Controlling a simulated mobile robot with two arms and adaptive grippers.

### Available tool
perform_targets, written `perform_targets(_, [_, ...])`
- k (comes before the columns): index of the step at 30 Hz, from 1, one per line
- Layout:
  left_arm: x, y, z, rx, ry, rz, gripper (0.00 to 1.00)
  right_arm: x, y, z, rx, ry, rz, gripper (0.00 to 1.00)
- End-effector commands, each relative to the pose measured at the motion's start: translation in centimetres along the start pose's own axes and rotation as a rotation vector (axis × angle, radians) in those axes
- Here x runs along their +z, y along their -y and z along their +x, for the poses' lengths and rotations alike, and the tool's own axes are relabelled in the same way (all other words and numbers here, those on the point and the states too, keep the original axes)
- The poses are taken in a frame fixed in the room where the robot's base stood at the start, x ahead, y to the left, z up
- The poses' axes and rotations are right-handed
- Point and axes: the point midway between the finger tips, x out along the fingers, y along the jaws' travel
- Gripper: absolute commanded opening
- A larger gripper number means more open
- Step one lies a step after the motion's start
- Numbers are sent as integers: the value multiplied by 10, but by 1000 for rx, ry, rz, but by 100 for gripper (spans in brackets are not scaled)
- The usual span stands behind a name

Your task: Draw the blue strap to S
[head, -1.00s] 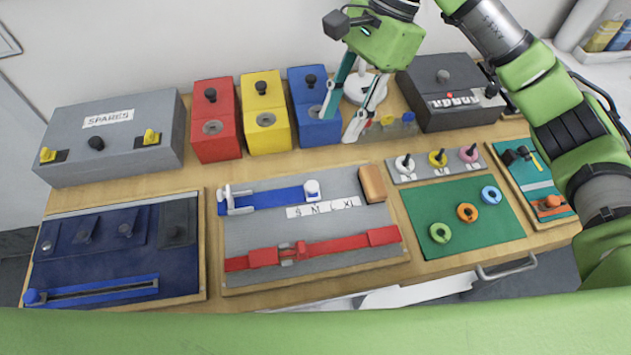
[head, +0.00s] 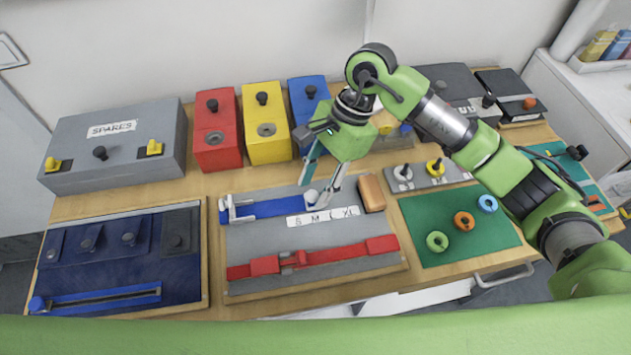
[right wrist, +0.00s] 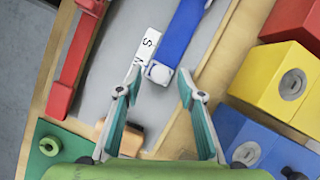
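The blue strap (head: 270,208) lies flat across the upper part of a grey board (head: 250,243). A white buckle (head: 238,211) is around its left part. A white knob (right wrist: 159,72) is at its right end. A white label strip (head: 322,217) below the strap carries S, M and further size marks; the S also shows in the right wrist view. My right gripper (head: 318,182) is open at the knob end, its fingers partly covering the knob in the head view. In the right wrist view the knob shows between the spread fingertips, with gaps on both sides. My left gripper is out of view.
A red strap (head: 335,253) lies on the same board, nearer me. A tan block (head: 371,192) stands close right of my right gripper. Red (head: 215,150), yellow and blue boxes stand behind. A green mat (head: 480,245) with rings is at right.

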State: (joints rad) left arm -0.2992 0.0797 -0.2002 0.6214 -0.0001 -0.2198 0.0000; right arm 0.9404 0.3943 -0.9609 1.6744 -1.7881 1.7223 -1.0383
Motion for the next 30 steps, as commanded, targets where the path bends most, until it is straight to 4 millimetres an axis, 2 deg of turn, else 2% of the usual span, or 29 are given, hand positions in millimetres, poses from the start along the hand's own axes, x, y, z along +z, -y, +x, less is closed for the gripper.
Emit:
perform_targets(3, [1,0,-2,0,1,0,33,0,0,6,1,0,0,35])
perform_targets(11, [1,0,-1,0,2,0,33,0,0,7,1,0,0,35])
perform_targets(15, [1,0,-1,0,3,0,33,0,0,7,0,0,0,2])
perform_targets(16, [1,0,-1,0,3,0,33,0,0,7,0,0,0,0])
perform_targets(23, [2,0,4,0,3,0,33,4,2,10,-1,0,-1,0])
perform_targets(30, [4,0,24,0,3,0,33,30,15,22,-3,1,-4,0])
